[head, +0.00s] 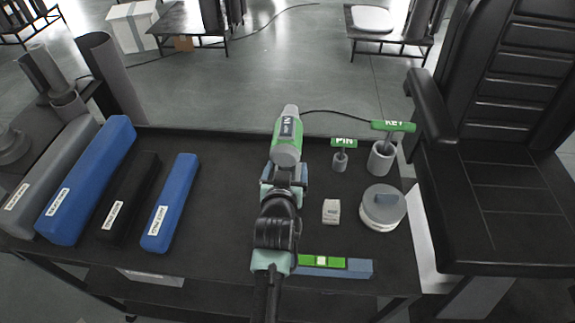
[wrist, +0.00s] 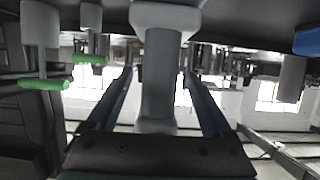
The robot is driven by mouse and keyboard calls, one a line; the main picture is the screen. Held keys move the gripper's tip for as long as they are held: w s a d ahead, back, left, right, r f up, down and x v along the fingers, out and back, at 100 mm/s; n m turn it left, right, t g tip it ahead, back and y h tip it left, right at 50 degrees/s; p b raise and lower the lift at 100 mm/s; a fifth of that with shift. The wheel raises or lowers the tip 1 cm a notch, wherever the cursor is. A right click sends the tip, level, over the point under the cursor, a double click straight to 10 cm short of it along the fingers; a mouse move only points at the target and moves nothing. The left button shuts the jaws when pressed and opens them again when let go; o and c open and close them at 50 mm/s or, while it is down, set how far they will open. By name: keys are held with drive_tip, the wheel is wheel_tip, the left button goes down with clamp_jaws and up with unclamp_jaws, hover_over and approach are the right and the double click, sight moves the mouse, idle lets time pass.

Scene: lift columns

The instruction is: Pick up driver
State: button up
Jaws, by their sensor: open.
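The driver (head: 287,135), a green and grey power tool with a partly covered label and a cord, is near the table's far edge in the head view. My gripper (head: 285,172) is at its near end and hides part of it. In the wrist view, a grey upright shaft and wide cap, apparently the driver (wrist: 160,75), stands between the two fingers of my gripper (wrist: 160,90). The fingers are spread with a gap on both sides of the shaft. Whether either finger touches it is not clear.
Right of the driver are the green-topped PIN tool (head: 341,158), the KEY tool (head: 383,155), a round grey container (head: 382,209) and a small white box (head: 331,211). A green-and-blue level (head: 335,266) lies in front. Long blue and black blocks (head: 168,203) lie left. The table middle-left is clear.

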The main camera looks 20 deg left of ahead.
drive_tip(key=shift+w+a+f, duration=0.1)
drive_tip(key=shift+w+f, duration=0.05)
drive_tip(key=shift+w, duration=0.3)
drive_tip(key=shift+c, duration=0.3)
clamp_jaws()
idle(0.8)
drive_tip(key=shift+r, duration=0.2)
